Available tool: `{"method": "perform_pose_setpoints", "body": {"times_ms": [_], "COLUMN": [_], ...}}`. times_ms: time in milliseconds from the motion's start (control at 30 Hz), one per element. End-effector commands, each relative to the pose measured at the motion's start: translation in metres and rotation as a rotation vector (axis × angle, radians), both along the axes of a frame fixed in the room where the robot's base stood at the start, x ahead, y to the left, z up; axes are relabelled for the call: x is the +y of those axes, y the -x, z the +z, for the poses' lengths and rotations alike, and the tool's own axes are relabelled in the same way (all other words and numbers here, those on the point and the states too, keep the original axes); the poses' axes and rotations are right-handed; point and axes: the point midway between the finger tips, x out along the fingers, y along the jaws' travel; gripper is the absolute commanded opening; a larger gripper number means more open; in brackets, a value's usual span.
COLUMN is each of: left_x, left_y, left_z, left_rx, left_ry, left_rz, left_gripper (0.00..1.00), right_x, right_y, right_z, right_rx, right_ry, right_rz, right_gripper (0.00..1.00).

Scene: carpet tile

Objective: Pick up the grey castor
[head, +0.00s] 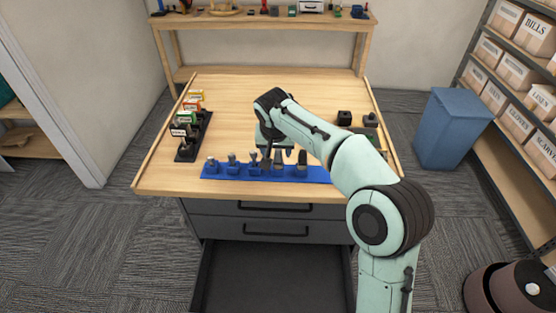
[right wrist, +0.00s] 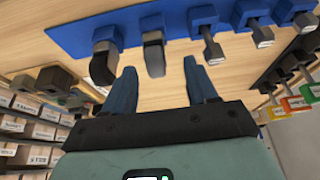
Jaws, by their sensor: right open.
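A blue board (head: 225,178) lies along the near edge of the wooden worktop, with several small parts standing on it; it also shows in the right wrist view (right wrist: 75,37). Two parts look like castors. The grey castor (head: 278,161) appears to be the second part from the right, and it shows in the right wrist view (right wrist: 154,53) with a dark, curved wheel. The other (head: 302,162) is darker, at the right end. My right gripper (head: 277,154) is open and empty above the board; its blue fingers (right wrist: 162,85) are spread either side of the grey castor's line. My left gripper is out of view.
More small fork-like parts (head: 232,161) stand to the left. A dark rack with coloured labelled boxes (head: 187,148) is at the worktop's left. Black items (head: 344,117) are at the right. The worktop's middle left is clear. A blue bin (head: 450,130) stands on the floor.

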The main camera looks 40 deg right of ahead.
Motion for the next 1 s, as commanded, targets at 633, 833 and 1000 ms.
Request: {"method": "perform_pose_setpoints", "body": {"times_ms": [633, 833, 1000], "left_x": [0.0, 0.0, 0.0], "left_y": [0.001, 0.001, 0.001], "left_z": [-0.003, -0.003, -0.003], "left_rx": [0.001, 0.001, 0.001], "left_ry": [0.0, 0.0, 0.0], "left_rz": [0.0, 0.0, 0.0], "left_gripper": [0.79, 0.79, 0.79], "right_x": [-0.012, -0.012, -0.012], "right_y": [-0.007, -0.007, -0.007], "right_z": [-0.042, -0.041, -0.041], "right_rx": [0.002, 0.001, 0.001], "right_ry": [-0.001, 0.0, 0.0], "right_rz": [0.0, 0.0, 0.0], "right_gripper": [0.31, 0.0, 0.0]}}
